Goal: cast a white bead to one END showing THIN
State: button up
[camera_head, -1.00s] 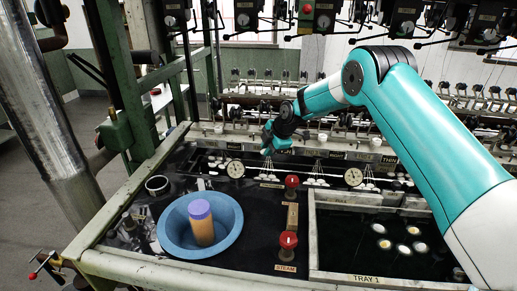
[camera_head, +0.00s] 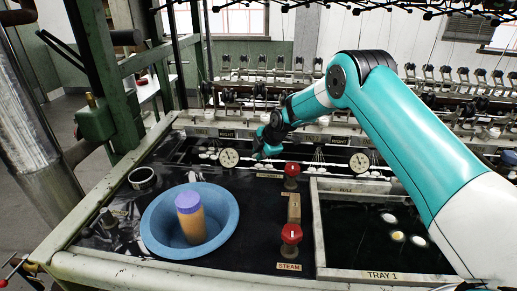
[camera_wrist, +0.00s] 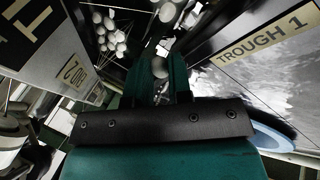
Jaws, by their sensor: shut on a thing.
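My gripper (camera_head: 262,150) is over the far part of the dark basin, between two round dials, near the row of small signs. In the wrist view its two teal fingers (camera_wrist: 160,82) are shut on a white oval bead (camera_wrist: 160,67), seen between the tips. Clusters of white beads (camera_wrist: 108,30) lie beyond the fingers at the upper left of the wrist view. My gripper hides part of the row. I cannot read THIN on any sign.
A blue bowl (camera_head: 154,222) holding an orange cylinder with a purple top (camera_head: 190,218) sits at the left. Two red valve knobs (camera_head: 291,233) stand mid-basin. Tray 1 (camera_head: 385,275) at right holds several white and yellowish beads. A left dial (camera_head: 228,157) stands beside my gripper.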

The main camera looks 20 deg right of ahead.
notch_tip(320, 180, down, 2)
jog(key=shift+f, duration=0.1)
jog(key=o, duration=0.7)
jog(key=shift+c, duration=0.2)
jog(key=b+v, duration=0.3)
jog(key=v, duration=1.4)
jog(key=shift+r, duration=0.25)
